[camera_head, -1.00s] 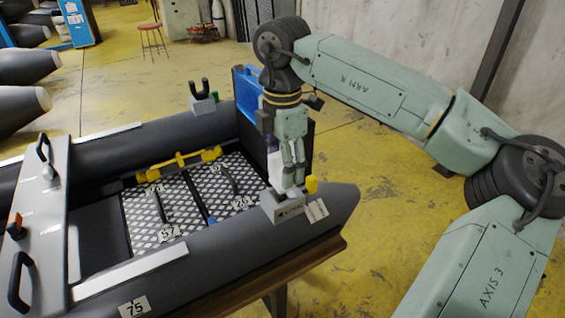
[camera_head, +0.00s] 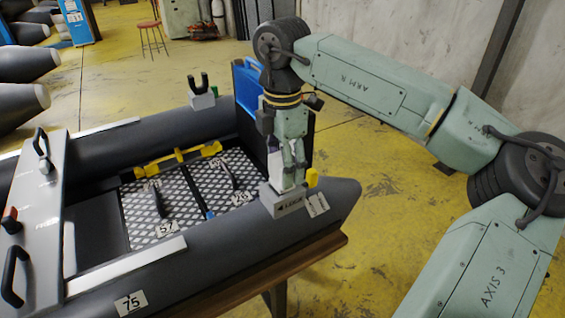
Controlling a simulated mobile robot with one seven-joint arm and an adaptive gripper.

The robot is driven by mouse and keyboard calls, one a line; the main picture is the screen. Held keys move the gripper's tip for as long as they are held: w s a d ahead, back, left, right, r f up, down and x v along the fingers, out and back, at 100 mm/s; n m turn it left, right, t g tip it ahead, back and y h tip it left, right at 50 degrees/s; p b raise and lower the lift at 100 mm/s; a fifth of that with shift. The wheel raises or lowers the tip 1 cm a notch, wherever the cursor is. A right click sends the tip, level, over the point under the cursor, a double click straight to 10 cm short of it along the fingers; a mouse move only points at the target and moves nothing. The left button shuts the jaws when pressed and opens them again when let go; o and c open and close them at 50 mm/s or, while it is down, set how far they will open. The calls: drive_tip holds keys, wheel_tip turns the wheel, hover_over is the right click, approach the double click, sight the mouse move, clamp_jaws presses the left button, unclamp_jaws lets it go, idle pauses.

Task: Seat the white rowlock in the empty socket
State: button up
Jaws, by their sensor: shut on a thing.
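The white rowlock (camera_head: 276,165) shows as a pale patch beside and partly behind the fingers of my gripper (camera_head: 294,178). My gripper points down and is shut on it, right over the grey socket block (camera_head: 288,203) on the near tube of the boat. The fingertips hide the top of this block and the lower part of the rowlock. I cannot tell how deep the rowlock sits in the socket. A black rowlock (camera_head: 199,83) stands upright in another grey socket block (camera_head: 203,101) on the far tube.
A blue panel (camera_head: 247,88) and the dark transom are just behind my gripper. Handles and a yellow bar (camera_head: 178,160) lie over the boat's floor. The yellow floor at right is open.

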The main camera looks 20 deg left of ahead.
drive_tip(key=shift+f, duration=0.3)
drive_tip(key=o, duration=1.3)
drive_tip(key=shift+r, duration=0.15)
